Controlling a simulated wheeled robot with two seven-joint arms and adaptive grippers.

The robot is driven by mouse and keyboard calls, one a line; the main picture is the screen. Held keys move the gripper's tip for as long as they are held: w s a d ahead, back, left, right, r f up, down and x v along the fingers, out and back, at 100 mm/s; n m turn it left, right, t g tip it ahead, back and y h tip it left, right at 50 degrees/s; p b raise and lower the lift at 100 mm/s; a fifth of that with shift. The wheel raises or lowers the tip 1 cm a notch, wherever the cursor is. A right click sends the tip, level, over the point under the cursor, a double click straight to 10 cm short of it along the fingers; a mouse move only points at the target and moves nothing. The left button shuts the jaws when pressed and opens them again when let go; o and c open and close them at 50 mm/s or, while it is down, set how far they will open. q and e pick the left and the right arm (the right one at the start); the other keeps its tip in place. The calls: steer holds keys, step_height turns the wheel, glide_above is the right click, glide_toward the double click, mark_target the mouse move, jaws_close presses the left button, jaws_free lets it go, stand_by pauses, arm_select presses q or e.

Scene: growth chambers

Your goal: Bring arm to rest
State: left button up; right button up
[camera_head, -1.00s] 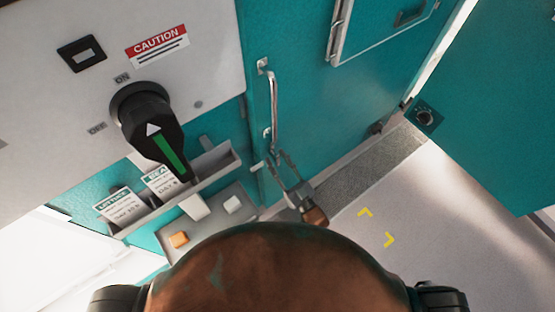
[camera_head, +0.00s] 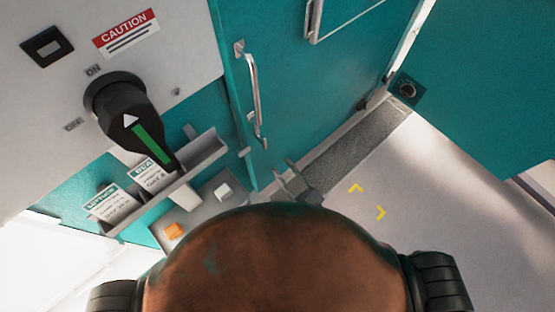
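My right gripper (camera_head: 288,178) shows just above my rounded brown body part at the bottom middle. Its two grey fingers are spread apart with nothing between them. It is below the foot of the teal door (camera_head: 315,95) and apart from the silver door handle (camera_head: 253,95). Its base and the rest of its arm are hidden behind my body. My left gripper does not show.
At left, a white panel carries a black rotary switch (camera_head: 127,107) and a red caution label (camera_head: 125,32). Below it, a grey holder (camera_head: 192,162) has label cards. Pale floor (camera_head: 440,205) at right is clear.

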steer(key=shift+s+d, duration=0.15)
steer(key=shift+f, duration=0.1)
stand_by(0.4)
steer(key=s+d+f+m+g+h, duration=0.1)
steer(key=s+d+f+g+h, duration=0.3)
steer(key=f, duration=0.8)
steer(key=d+f+m+g+h, duration=0.1)
steer(key=d+f+h, duration=0.1)
steer(key=d+f, duration=0.65)
steer(key=s+d+f+m+g+h, duration=0.1)
steer(key=s+d+f+g+h, duration=0.15)
steer(key=f, duration=1.25)
steer(key=s+d+f+m+g+h, duration=0.1)
steer(key=s+d+f+g+h, duration=0.2)
steer(key=s+f, duration=0.5)
steer(key=s+d+f+g+h, duration=0.1)
steer(key=s+d+f+g, duration=0.1)
steer(key=s+d+f, duration=0.6)
steer(key=s+d+f+m+g, duration=0.1)
steer(key=s+g, duration=0.4)
steer(key=s, duration=1.4)
steer(key=shift+s+d+f+m+h, duration=0.35)
steer(key=shift+d+f+h, duration=0.1)
steer(key=shift+f, duration=0.1)
